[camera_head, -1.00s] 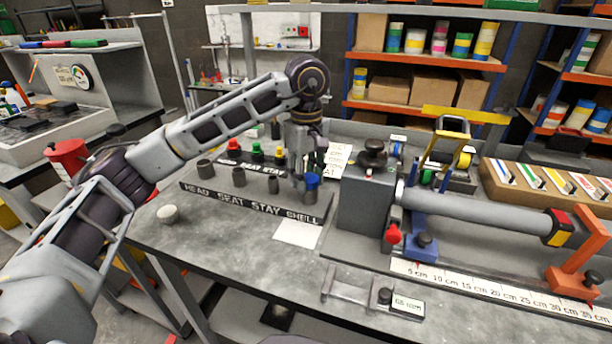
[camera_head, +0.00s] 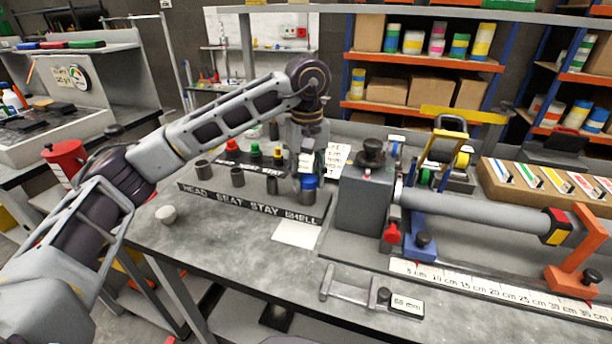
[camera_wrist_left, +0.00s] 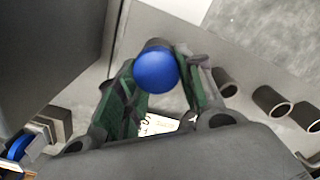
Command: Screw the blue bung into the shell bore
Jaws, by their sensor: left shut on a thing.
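The blue bung (camera_head: 309,182) is at the SHELL end of the labelled rack (camera_head: 250,207), with a grey tube, the shell bore (camera_head: 306,197), directly below it. My left gripper (camera_head: 307,172) reaches down from above and is shut on the bung. In the left wrist view the round blue head of the bung (camera_wrist_left: 157,67) sits between the two green-padded fingers (camera_wrist_left: 158,80). The bung hides the bore mouth, so I cannot tell how far it is seated. My right gripper is not in view.
Other grey tubes (camera_head: 238,177) stand along the rack to the left, with red, yellow and green bungs (camera_head: 256,149) behind. A grey block with a long cylinder (camera_head: 480,211) stands close on the right. A white sheet (camera_head: 297,234) lies in front. The front-left bench top is mostly clear.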

